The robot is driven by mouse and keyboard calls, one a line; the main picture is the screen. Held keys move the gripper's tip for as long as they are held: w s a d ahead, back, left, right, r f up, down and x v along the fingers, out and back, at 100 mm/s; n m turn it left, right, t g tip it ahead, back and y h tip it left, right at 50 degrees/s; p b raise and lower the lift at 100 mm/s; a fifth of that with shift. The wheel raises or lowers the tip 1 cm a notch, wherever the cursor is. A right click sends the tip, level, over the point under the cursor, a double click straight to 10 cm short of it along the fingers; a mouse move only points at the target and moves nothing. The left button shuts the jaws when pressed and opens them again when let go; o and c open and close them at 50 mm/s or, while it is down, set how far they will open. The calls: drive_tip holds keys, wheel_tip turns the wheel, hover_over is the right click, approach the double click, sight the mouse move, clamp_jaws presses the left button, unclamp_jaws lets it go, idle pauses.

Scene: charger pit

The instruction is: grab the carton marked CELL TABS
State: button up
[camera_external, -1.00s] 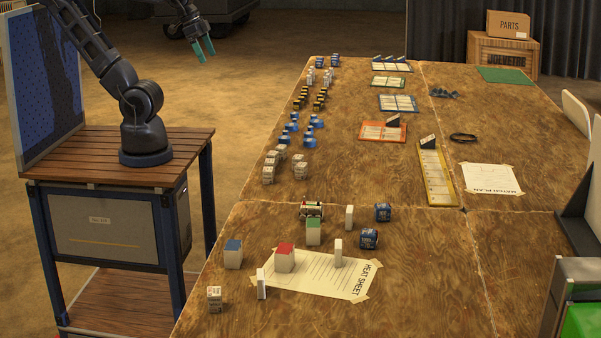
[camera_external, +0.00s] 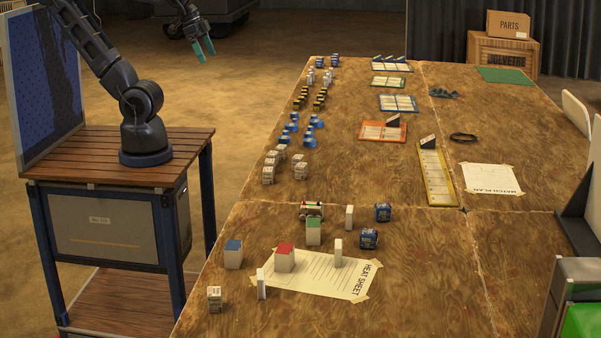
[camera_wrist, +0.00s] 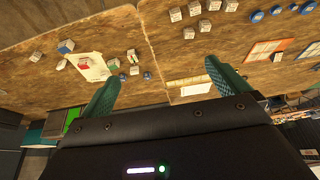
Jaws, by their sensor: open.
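Several small whitish printed cartons (camera_external: 268,175) stand in a group at the table's left edge. They also show at the top of the wrist view (camera_wrist: 188,33). A similar lone carton (camera_external: 214,298) stands at the near left corner. The print is too small to read, so I cannot tell which carton is marked CELL TABS. My gripper (camera_external: 206,51) is open and empty. It is raised off the table's left side, apart from every carton. Its two green fingers (camera_wrist: 160,88) are spread wide in the wrist view.
Blue items (camera_external: 292,130) and dark-yellow items (camera_external: 302,98) stand in rows beyond the carton group. White blocks with coloured tops (camera_external: 284,260) and blue boxes (camera_external: 369,238) stand nearer, around the heat sheet (camera_external: 330,281). The table (camera_external: 420,270) is clear at the near right.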

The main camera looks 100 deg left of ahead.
idle(0.3)
drive_tip(key=c, duration=0.8)
drive_tip(key=shift+c, duration=0.2)
